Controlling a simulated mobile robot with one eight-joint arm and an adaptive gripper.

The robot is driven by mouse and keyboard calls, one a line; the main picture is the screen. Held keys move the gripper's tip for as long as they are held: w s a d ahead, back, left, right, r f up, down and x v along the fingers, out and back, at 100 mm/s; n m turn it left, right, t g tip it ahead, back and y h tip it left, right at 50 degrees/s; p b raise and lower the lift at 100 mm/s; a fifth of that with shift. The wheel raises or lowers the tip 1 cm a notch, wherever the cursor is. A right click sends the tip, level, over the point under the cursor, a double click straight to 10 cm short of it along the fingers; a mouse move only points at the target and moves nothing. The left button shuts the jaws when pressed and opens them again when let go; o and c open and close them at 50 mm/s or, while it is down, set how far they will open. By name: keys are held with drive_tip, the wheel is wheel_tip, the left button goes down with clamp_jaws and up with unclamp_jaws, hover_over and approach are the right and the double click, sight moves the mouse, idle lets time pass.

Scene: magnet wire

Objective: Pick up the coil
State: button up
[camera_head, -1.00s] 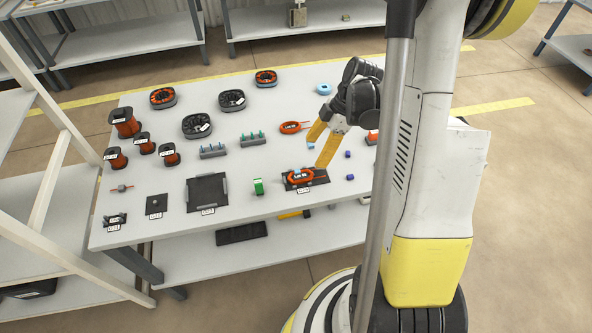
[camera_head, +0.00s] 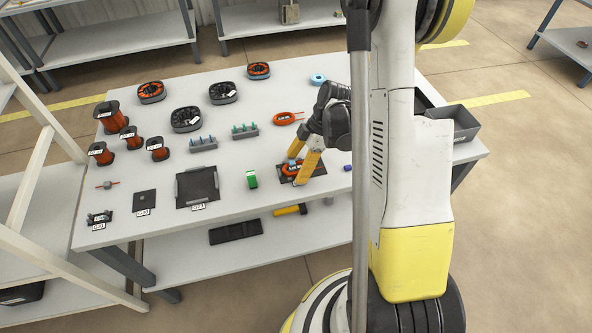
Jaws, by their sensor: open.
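An orange coil (camera_head: 287,169) lies on a small black mat (camera_head: 285,180) near the front edge of the table. Another orange coil (camera_head: 284,119) lies farther back on the bare tabletop. My gripper (camera_head: 297,167) is open, with its yellow fingers pointing down over the coil on the mat. The fingers cover part of that coil. I cannot tell whether they touch it. A light-blue piece shows beside the coil, between the fingers.
Orange spools (camera_head: 115,117) stand at the left. Black round stators (camera_head: 186,119) are at the back. A dark bin (camera_head: 465,125) is at the right. My column hides part of the table.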

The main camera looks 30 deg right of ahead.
drive_tip(key=shift+r, duration=0.1)
drive_tip(key=c, duration=1.4)
drive_tip(key=shift+o, duration=0.2)
drive_tip(key=shift+r+p, duration=0.4)
drive_tip(key=shift+r, duration=0.2)
drive_tip(key=p+v, duration=0.1)
drive_tip(key=v, duration=0.1)
drive_tip(key=p+v, duration=0.1)
drive_tip(key=v, duration=0.1)
drive_tip(key=shift+w+a+r, duration=0.1)
drive_tip(key=shift+w+a, duration=0.05)
drive_tip(key=shift+a, duration=0.1)
drive_tip(key=d+r+p, duration=0.4)
drive_tip(key=d+r, duration=0.2)
drive_tip(key=d, duration=0.5)
drive_tip(key=m+t+h, duration=0.1)
drive_tip(key=m+t, duration=0.1)
drive_tip(key=m, duration=0.4)
hover_over(292, 167)
drive_tip(key=w+d, duration=0.1)
drive_tip(key=d, duration=0.2)
drive_tip(key=a+r+m+t+h, duration=0.1)
drive_tip(key=a+r+m+h, duration=0.2)
drive_tip(key=a+m, duration=0.5)
drive_tip(key=a, duration=0.5)
drive_tip(key=shift+r+m, duration=0.25)
drive_tip(key=shift+m, duration=0.15)
